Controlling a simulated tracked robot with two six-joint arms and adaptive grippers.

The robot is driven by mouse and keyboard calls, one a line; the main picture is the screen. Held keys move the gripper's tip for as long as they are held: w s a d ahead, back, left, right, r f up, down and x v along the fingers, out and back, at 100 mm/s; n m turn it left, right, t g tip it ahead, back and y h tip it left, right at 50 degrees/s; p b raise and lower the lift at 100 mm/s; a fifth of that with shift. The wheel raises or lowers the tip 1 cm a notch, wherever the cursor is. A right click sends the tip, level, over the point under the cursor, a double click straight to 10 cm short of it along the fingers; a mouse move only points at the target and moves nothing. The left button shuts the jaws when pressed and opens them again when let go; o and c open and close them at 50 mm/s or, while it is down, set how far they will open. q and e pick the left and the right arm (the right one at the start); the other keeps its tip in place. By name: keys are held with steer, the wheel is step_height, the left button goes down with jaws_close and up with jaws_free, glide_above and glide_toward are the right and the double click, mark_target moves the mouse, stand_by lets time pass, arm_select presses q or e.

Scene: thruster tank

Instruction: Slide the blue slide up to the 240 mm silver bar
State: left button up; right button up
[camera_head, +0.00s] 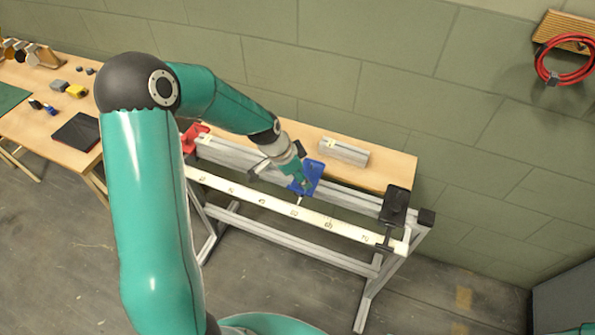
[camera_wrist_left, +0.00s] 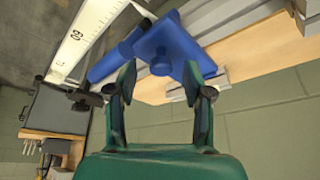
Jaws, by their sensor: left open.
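The blue slide (camera_head: 314,174) sits on the rail of the metal bench, near its middle. In the left wrist view the blue slide (camera_wrist_left: 172,45) shows a round knob on its face. My left gripper (camera_head: 298,184) is at the slide; in the wrist view its open fingers (camera_wrist_left: 160,78) stand either side of the knob. I cannot tell whether they touch it. A silver bar (camera_head: 232,151) lies along the rail between the red stop (camera_head: 194,136) and the slide. A shorter silver block (camera_head: 343,151) rests on the wooden shelf behind. No length can be read on either.
A white numbered scale (camera_head: 270,203) runs along the bench front. A black block (camera_head: 395,205) sits at the rail's right end. The rail between slide and black block looks clear. A wooden table (camera_head: 50,125) stands left; a red cable coil (camera_head: 562,58) hangs on the wall.

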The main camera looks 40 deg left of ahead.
arm_select(q)
steer(key=shift+w+f, duration=0.1)
steer(key=shift+f, duration=0.25)
steer(key=shift+c, duration=0.4)
steer(key=shift+d, duration=0.1)
jaws_close()
